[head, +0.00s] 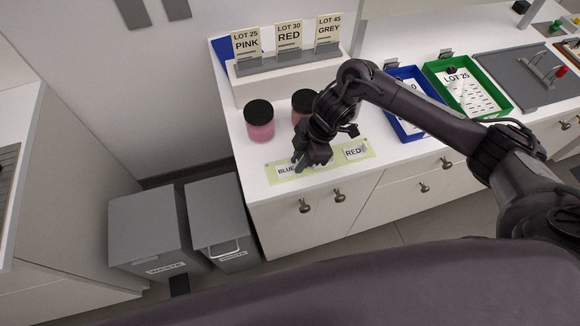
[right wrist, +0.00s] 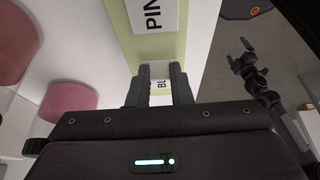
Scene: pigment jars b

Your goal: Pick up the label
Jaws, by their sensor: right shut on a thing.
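The white BLUE label (head: 286,171) is on the pale green strip (head: 318,174) at the counter's front edge. My right gripper (head: 299,163) is low over the strip and shut on this label. In the right wrist view, the label (right wrist: 160,86) shows between the two fingers (right wrist: 155,82), its text partly hidden. A label reading "PIN" (right wrist: 152,14) lies farther along the strip in that view; the gripper mostly hides it in the head view. The RED label (head: 354,152) lies at the strip's right end.
Two dark-lidded jars (head: 259,121) (head: 304,104) stand behind the strip. A rack (head: 289,77) holds PINK, RED and GREY lot cards. A blue tray (head: 405,134) and a green tray (head: 505,104) are to the right. Grey bins (head: 153,228) stand below left.

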